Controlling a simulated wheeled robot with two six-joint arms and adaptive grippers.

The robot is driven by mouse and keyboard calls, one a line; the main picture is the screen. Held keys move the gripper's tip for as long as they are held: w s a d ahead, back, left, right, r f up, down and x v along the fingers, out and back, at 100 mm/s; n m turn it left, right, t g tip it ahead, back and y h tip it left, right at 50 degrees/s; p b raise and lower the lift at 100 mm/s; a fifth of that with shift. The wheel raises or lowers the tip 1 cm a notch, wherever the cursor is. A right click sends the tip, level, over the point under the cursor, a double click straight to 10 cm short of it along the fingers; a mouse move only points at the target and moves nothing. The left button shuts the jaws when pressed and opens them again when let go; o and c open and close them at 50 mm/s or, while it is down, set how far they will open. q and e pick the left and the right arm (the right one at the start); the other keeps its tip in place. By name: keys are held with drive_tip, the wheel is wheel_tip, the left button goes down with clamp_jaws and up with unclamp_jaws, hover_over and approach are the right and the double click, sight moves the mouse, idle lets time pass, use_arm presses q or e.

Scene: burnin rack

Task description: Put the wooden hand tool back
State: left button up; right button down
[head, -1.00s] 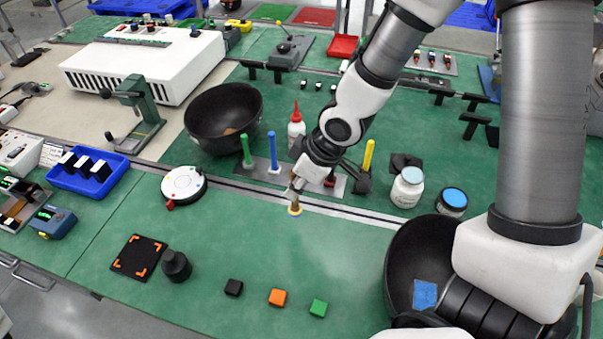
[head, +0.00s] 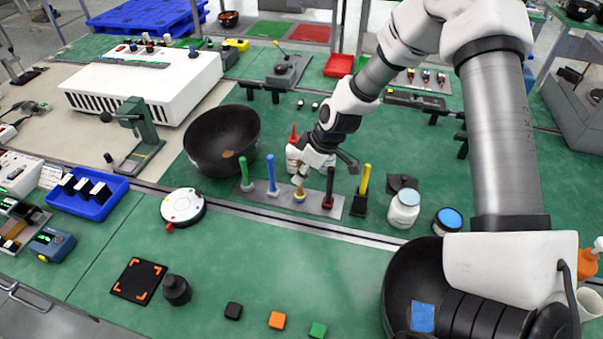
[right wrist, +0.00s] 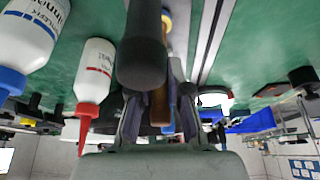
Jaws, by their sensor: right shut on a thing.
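The wooden hand tool (head: 300,193), with a yellowish end, is upright in the shut jaws of my right gripper (head: 299,179). Its lower end is over or on the grey holder plate (head: 244,188), between the blue tool (head: 272,175) and the black tool (head: 328,188); I cannot tell whether it is seated. A green tool (head: 244,174) also stands on the plate. In the right wrist view, part of the wooden tool (right wrist: 160,106) shows between the fingers, partly hidden behind a dark handle (right wrist: 140,50). My left gripper is not in view.
A white bottle with a red tip (head: 294,155) stands close behind the gripper. A yellow tool (head: 364,180) in a black block is just right of the plate. A black bowl (head: 222,140) is to the left.

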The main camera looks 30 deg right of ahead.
drive_tip(key=shift+f, duration=0.15)
drive_tip(key=c, duration=1.1)
unclamp_jaws()
drive_tip(key=shift+r+p, duration=0.3)
drive_tip(key=shift+r, duration=0.2)
drive_tip(key=shift+p+v, duration=2.9)
drive_tip(key=shift+v, duration=2.85)
